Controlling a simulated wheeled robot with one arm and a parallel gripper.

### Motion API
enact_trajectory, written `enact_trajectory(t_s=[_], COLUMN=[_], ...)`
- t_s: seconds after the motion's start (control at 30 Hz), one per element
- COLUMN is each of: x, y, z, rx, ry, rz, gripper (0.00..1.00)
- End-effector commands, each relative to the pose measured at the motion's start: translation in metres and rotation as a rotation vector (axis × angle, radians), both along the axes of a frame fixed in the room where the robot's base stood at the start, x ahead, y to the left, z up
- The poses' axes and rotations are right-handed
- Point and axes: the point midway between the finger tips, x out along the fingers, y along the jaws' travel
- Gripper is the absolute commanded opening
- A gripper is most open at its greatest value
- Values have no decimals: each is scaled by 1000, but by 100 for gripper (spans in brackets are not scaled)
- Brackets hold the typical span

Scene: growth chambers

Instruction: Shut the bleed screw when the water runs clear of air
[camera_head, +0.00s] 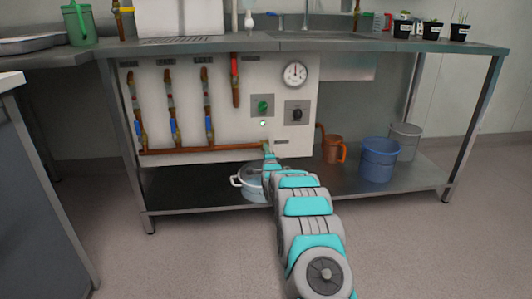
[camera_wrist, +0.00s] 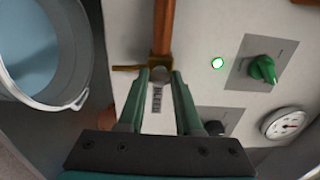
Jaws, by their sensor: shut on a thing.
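In the wrist view, the bleed screw (camera_wrist: 159,73) is a small round metal head at the end of a copper pipe (camera_wrist: 163,28). My gripper (camera_wrist: 160,77) is shut on it, with a green finger on each side. A short brass outlet (camera_wrist: 127,68) sticks out to the left by the screw. A pail (camera_wrist: 82,100) with pale blue inside lies left of the outlet. In the head view, my gripper (camera_head: 268,153) is at the right end of the horizontal copper pipe (camera_head: 205,149), and my arm hides the screw. I cannot make out running water or bubbles.
The white panel carries a pressure gauge (camera_head: 295,74), a green knob (camera_head: 262,105), a black knob (camera_head: 297,113) and a lit green lamp (camera_head: 263,123).

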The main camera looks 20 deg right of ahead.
Motion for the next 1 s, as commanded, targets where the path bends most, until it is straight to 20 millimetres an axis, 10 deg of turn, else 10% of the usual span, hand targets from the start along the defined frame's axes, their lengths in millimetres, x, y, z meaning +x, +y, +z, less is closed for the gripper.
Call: enact_trajectory(t_s=[0.07,0.1,0.33,1.0], x=[0,0,0,-32], y=[-1,-1,0,5], z=[0,0,0,0], rx=[1,1,0,1], ry=[0,0,0,2], rz=[-1,-1,-1,-1], gripper=[0,38,64,64])
